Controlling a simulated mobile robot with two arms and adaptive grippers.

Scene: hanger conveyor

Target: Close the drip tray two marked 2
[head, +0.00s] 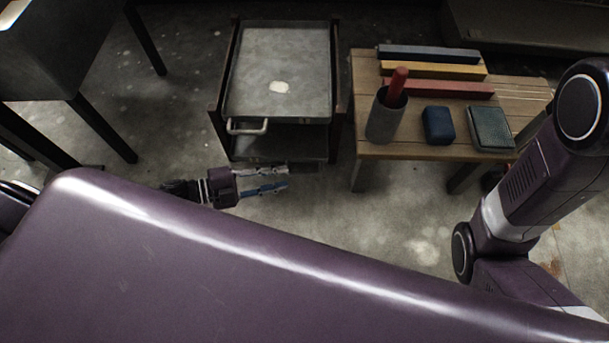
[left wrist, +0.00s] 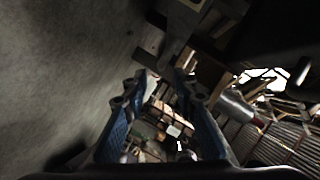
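A grey metal tray (head: 285,95) with a pale patch on it lies between the dark brown sides of a stand (head: 338,90) in the head view. A light bar handle (head: 247,127) sits at the left of its near edge. No number can be read, and I cannot tell how far the tray is out. My left gripper (head: 286,180) is below and in front of the stand, apart from the handle, pointing right. In the left wrist view its blue fingers (left wrist: 162,82) are spread with nothing held. My right gripper is not in view; only my right arm shows.
A wooden table (head: 400,151) stands right of the stand. It holds a grey cup (head: 384,122) with a red rod, a blue box (head: 438,126), a dark green box (head: 491,128) and coloured bars. A dark legged unit (head: 60,55) stands at left.

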